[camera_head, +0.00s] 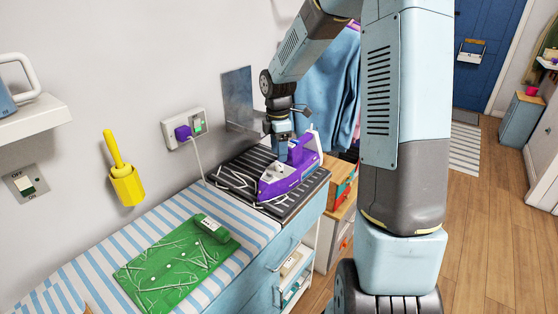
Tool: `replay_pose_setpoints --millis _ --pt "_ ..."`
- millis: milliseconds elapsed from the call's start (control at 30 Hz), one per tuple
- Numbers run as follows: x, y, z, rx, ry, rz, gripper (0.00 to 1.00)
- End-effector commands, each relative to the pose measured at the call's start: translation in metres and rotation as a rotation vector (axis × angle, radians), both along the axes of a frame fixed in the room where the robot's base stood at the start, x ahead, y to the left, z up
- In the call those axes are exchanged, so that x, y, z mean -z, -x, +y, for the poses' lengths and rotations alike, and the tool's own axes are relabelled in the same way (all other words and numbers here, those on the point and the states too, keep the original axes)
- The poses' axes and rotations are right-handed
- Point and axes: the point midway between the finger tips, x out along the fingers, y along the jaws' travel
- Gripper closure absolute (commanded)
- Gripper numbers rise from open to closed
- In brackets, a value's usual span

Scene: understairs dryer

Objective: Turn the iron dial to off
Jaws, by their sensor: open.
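The purple and white iron (280,182) stands on a dark ribbed mat (242,170) at the far end of the counter. A pale cable runs from it to a purple plug (183,134) in the wall socket. My gripper (285,158) points down at the iron from above, at its body near the handle. The fingers are small here and partly merge with the iron, so contact cannot be told. The dial is not clearly visible; my gripper may cover it.
A striped cloth (185,222) covers the near counter, with a green board (172,272) on it. A yellow holder (127,188) hangs on the wall. A metal plate (238,95) is on the wall behind my arm. Wooden drawers (337,218) stand beyond the counter. The wooden floor at right is open.

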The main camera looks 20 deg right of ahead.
Motion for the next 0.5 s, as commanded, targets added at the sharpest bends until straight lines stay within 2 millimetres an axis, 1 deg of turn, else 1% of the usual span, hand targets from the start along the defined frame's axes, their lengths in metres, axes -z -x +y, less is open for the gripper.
replay_pose_setpoints --millis 33,200,400,500 --pt "-0.012 -0.001 0.000 0.001 0.000 -0.004 0.44" --pt "-0.045 -0.004 0.001 0.000 0.000 -0.004 0.44" --pt "-0.073 -0.005 0.000 0.000 0.000 -0.002 0.44" --pt "-0.081 -0.006 0.001 0.000 -0.001 -0.001 0.44"
